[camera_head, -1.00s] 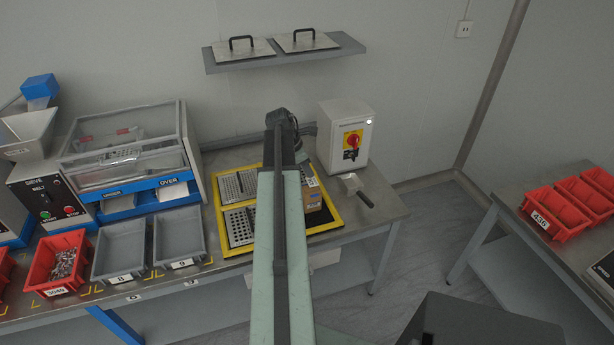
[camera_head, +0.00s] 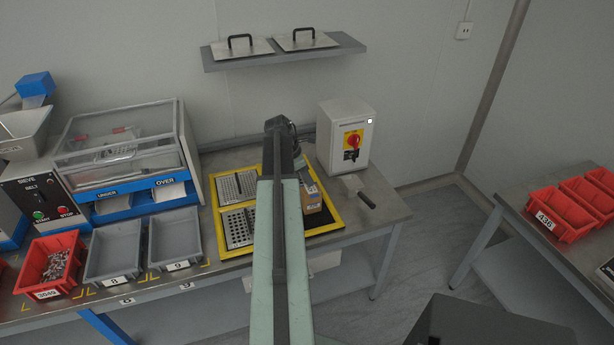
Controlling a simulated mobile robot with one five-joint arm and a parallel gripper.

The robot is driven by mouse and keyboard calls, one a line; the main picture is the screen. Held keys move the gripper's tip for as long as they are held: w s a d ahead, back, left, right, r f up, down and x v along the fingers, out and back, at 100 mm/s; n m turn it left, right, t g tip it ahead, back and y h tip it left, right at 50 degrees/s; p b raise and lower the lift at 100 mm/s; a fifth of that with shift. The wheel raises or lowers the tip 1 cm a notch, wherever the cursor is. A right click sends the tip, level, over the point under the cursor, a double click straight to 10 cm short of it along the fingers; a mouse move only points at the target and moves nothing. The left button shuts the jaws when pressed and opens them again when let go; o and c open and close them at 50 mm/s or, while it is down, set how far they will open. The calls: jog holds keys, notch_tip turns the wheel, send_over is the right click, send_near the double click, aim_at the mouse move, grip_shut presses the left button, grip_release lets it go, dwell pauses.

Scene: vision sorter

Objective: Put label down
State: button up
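My arm reaches away from the camera over the workbench and hides my gripper's fingers, so I cannot see whether they are open or shut. A small white label-like patch (camera_head: 311,188) shows just right of my arm, on or against a brown box (camera_head: 312,202). I cannot tell whether this is the task's label or whether my gripper touches it. The box stands within the yellow frame (camera_head: 325,230), right of the perforated metal plates (camera_head: 239,228).
Grey bins 8 (camera_head: 115,248) and 9 (camera_head: 175,240) and red bin 3049 (camera_head: 50,264) stand at the left before the sieve machine (camera_head: 125,150). A white switch box (camera_head: 346,140) and a black-handled scoop (camera_head: 358,188) are at the right. Red bins (camera_head: 552,212) sit on another table.

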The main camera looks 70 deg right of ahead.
jog(key=shift+r, duration=0.1)
jog(key=shift+r+p, duration=0.35)
jog(key=shift+p, duration=0.1)
jog(key=p+v, duration=1)
jog(key=v, duration=0.1)
jog(key=shift+w+r, duration=0.15)
jog(key=shift+w, duration=0.05)
jog(key=shift+a, duration=0.15)
jog(key=w+a+f+m+t, duration=0.1)
jog(key=w+a+m, duration=0.1)
jog(key=w+a, duration=1.25)
jog(key=w+a+m+t, duration=0.2)
jog(key=w+a, duration=0.9)
jog(key=a, duration=0.6)
jog(key=w+a+m+y, duration=0.2)
jog(key=a+m, duration=0.1)
jog(key=a, duration=2.9)
jog(key=shift+w+f+m+y, duration=0.2)
jog(key=shift+f+m+y, duration=0.2)
